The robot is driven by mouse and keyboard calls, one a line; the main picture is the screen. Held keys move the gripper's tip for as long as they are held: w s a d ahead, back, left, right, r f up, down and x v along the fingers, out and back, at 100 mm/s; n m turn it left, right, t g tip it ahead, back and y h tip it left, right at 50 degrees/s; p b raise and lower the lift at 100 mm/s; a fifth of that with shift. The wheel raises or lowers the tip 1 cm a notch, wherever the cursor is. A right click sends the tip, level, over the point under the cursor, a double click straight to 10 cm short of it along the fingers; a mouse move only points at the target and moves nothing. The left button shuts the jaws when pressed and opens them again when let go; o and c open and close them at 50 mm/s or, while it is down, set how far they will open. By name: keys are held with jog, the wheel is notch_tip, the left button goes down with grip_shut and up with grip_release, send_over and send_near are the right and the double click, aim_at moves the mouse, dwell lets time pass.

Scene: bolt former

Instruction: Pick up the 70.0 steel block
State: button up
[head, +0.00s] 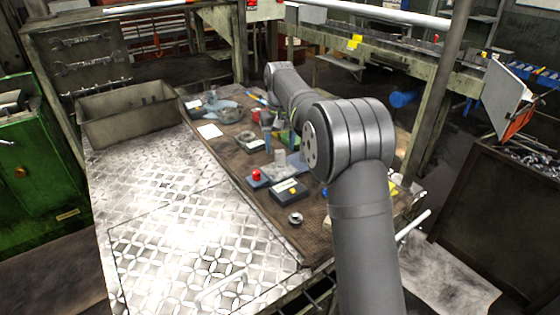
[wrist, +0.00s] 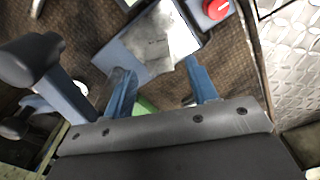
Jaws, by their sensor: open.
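A pale steel block (wrist: 163,38) with faint lettering on its face shows in the wrist view, just beyond my fingertips. It appears to rest on or against a blue-grey base. My gripper (wrist: 157,71) is open, with one blue finger on each side and a gap between them. The block lies ahead of this gap, and I see no finger closed on it. In the head view my arm hides the gripper, and I cannot pick out the block for certain.
A red button (head: 256,174) on a blue-grey box also shows in the wrist view (wrist: 217,9), close to the block. A dark rounded handle (wrist: 32,60) stands left of my gripper. A brown mat (head: 310,228) carries several items. The patterned metal plate (head: 160,215) is mostly clear.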

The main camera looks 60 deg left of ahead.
aim_at(280, 151)
jog(key=f, duration=0.4)
jog(key=shift+s+d+f, duration=0.15)
jog(key=shift+d+f, duration=0.15)
grip_shut()
